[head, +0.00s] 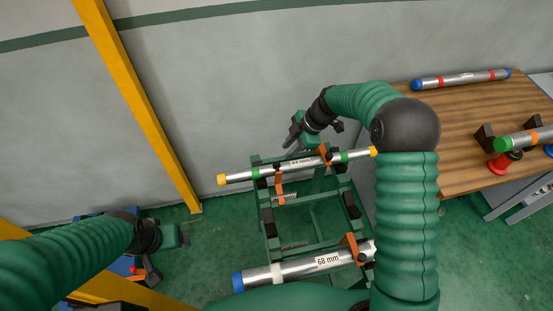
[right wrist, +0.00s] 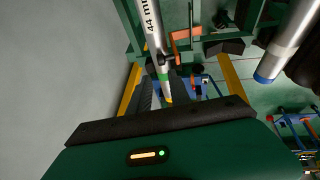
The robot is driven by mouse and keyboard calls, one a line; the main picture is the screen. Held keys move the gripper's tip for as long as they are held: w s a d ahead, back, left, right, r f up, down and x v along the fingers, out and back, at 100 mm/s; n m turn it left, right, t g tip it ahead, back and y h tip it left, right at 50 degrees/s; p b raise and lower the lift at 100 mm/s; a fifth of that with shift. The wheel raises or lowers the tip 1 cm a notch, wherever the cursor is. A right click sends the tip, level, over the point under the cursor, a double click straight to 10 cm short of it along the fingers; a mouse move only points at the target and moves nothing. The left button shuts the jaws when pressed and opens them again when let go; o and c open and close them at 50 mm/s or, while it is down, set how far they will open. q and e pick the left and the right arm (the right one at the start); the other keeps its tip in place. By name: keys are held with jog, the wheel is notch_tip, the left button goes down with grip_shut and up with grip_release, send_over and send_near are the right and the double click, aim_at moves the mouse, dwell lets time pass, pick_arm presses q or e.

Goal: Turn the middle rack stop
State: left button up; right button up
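The green rack (head: 258,215) stands on the floor and carries two pipes. I cannot tell which is the middle one. An orange stop (right wrist: 186,33) also shows in the right wrist view. My right gripper (head: 308,138) looks open and empty, just behind the upper pipe. My left gripper (head: 165,255) hangs low at the left, away from the rack.
The lower pipe (head: 300,270), marked 68 mm, has a blue left end. A wooden table (head: 455,135) at the right holds a pipe with blue ends (head: 460,79) and a green-ended pipe (head: 525,137). A yellow post (head: 137,100) stands at the left by the grey wall.

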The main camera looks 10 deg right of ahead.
aim_at(278, 164)
jog(key=x, duration=0.3)
jog(key=p+x, duration=0.1)
jog(key=x, duration=0.5)
jog(key=shift+d+f+p, duration=0.2)
jog(key=shift+d+p, duration=0.1)
jog(key=shift+d, duration=0.1)
jog(key=shift+w+a+f, duration=0.1)
jog(key=shift+a+f, duration=0.1)
jog(key=shift+f, duration=0.1)
jog(key=shift+a, duration=0.15)
jog(key=shift+s+a+r, duration=0.15)
jog(key=shift+s+r, duration=0.05)
jog(key=shift+s, duration=0.05)
jog(key=c, duration=0.5)
pick_arm(q)
jog(key=shift+s+d+r, duration=0.2)
jog(key=shift+r, duration=0.4)
jog(key=shift+s+d+r, duration=0.15)
jog(key=shift+s+r, duration=0.05)
jog(key=shift+r, duration=0.4)
pick_arm(e)
jog(key=shift+d+f, duration=0.1)
jog(key=shift+d, duration=0.15)
grip_shut()
pick_arm(q)
jog(key=shift+a, duration=0.15)
